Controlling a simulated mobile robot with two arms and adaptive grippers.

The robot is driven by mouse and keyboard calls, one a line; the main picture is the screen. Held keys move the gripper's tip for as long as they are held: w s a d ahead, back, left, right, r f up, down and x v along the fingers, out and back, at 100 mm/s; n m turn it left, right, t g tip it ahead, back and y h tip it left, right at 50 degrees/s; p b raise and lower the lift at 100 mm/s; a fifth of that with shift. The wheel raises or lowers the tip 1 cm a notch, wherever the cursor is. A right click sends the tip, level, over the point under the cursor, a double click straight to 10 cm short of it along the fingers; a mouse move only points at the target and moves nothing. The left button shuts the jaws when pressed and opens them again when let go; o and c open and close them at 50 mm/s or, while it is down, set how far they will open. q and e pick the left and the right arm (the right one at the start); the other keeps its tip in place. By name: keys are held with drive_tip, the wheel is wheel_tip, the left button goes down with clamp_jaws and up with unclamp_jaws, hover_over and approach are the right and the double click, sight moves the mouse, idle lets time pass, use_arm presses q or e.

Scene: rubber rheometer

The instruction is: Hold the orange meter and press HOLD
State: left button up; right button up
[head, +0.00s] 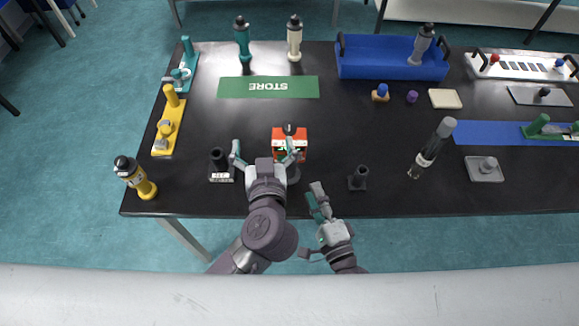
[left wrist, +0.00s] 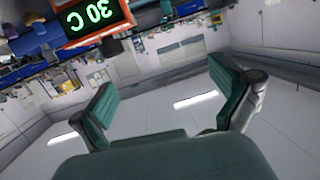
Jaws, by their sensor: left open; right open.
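The orange meter (head: 290,133) stands near the middle of the table's front half, with a dark knob on top. In the left wrist view, the meter (left wrist: 128,12) shows at the upper left with a green "30 C" display, upside down. My left gripper (head: 263,152) is open and empty, at the meter's left. Its right finger overlaps the meter in the head view; I cannot tell whether they touch. The HOLD button cannot be made out. My right gripper (head: 312,215) is open and empty at the table's front edge, below and right of the meter.
A black upright part on a labelled base (head: 220,175) is left of my left gripper. A small black stand (head: 358,179) is right of the meter. A green STORE mat (head: 268,87) lies empty behind.

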use_arm(q)
drive_tip(key=s+d+f+m+g+h, duration=0.1)
drive_tip(key=s+d+f+g+h, duration=0.1)
drive_tip(key=s+d, duration=0.35)
drive_tip(key=x, duration=1.4)
drive_tip(key=shift+w+f, duration=0.1)
drive_tip(key=shift+w, duration=0.15)
drive_tip(key=c, duration=1.1)
use_arm(e)
drive_tip(key=shift+c, duration=0.4)
clamp_jaws()
